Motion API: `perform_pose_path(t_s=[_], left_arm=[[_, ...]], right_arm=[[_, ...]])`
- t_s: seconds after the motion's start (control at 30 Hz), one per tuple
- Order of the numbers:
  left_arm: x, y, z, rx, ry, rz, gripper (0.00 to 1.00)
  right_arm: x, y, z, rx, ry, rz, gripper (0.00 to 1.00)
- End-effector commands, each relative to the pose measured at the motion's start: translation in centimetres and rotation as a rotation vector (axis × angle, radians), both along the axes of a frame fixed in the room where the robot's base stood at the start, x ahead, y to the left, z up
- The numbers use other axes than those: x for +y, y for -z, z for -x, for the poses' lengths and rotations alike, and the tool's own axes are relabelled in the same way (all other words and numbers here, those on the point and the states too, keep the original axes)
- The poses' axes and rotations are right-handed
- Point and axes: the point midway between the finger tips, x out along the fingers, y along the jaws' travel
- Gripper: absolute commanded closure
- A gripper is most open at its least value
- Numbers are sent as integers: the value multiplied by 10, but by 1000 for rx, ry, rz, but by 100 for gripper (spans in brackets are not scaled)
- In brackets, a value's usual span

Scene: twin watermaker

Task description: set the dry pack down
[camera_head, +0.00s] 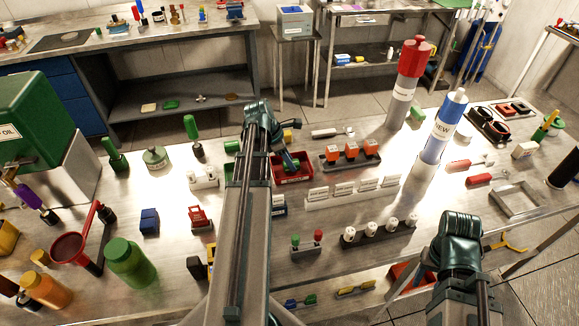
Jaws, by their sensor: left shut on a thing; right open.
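My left arm reaches up the middle of the bench and bends down at its far end. My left gripper (290,161) is small in the view, low over the red bin (306,176) with a white label on its front. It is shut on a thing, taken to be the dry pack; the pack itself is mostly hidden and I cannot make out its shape. I cannot tell whether it touches the bin's floor. My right arm shows at the lower right, but its gripper is out of sight.
Right of the bin stands a dark rack (350,160) with orange-topped blocks. White labelled holders (353,190) stand in front. A tall blue-and-white cylinder (441,128) and a red-topped one (408,75) rise to the right. A green jar (131,262) stands at the left.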

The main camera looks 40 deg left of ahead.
Motion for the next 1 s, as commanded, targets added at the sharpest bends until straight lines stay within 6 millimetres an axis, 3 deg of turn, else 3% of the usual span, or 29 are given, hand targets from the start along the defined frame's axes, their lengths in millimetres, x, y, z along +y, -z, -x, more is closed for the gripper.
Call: perform_pose_path(t_s=[0.4, 0.43, 0.6, 1.0], left_arm=[[0, 7, 0, 0, 0, 0, 100], [0, 6, 0, 0, 0, 0, 57], [0, 5, 0, 0, 0, 0, 29], [0, 2, 0, 0, 0, 0, 29]], right_arm=[[0, 7, 0, 0, 0, 0, 50], [0, 6, 0, 0, 0, 0, 50], [0, 5, 0, 0, 0, 0, 50], [0, 2, 0, 0, 0, 0, 50]])
